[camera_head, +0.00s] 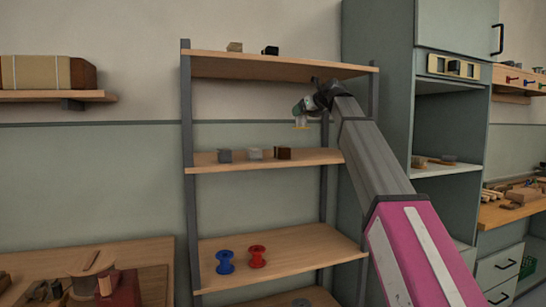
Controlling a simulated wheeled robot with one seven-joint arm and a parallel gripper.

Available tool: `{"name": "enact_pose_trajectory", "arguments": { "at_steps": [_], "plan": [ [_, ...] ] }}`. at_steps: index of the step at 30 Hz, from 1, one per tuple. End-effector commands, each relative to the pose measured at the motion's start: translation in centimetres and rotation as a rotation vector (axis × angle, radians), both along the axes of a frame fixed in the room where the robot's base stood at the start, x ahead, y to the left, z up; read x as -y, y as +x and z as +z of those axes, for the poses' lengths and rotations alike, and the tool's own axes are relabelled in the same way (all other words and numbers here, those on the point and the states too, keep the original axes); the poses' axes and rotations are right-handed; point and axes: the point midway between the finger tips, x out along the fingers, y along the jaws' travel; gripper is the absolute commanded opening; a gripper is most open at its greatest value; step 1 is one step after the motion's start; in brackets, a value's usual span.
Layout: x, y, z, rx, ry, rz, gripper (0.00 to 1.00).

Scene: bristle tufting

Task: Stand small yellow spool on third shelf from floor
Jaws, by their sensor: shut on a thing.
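My gripper (301,111) points down in the gap between the top shelf and the shelf with small cubes. It is shut on a small pale yellow thing, which looks like the small yellow spool (302,125). The spool hangs upright in the air, clear of the shelf board (230,166) below it. My arm reaches in from the lower right and hides part of the rack's right side. The rack's foot is out of view, so I cannot count its shelves from the floor.
A grey cube (225,155), a pale cube (255,153) and a dark brown cube (283,153) stand on the shelf below my gripper. A blue spool (225,262) and a red spool (257,257) stand one shelf lower. A green-grey cabinet (378,100) stands close on the right.

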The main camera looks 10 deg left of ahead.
Motion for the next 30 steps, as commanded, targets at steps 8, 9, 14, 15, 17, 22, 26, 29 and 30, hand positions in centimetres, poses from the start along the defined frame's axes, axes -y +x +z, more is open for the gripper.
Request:
{"name": "enact_pose_trajectory", "arguments": {
  "at_steps": [8,9,14,15,17,22,26,29,30],
  "plan": [
    [2.9,0.9,-1.8,-0.001,0.000,-0.004,0.50],
    [3.6,1.2,-2.3,0.000,0.000,-0.002,0.50],
    [6.5,2.3,-4.2,-0.001,0.001,-0.002,0.50],
    [7.3,2.6,-4.6,0.000,0.000,-0.002,0.50],
    [8.3,3.0,-5.3,-0.002,0.000,-0.002,0.50],
    [10.3,3.8,-6.6,-0.001,0.001,0.000,0.50],
    [10.9,4.0,-7.0,0.001,0.000,0.001,0.50],
    [11.0,4.0,-7.6,0.000,0.000,0.001,0.50],
    [11.0,4.0,-8.1,0.000,0.000,0.001,0.50]
  ]
}}
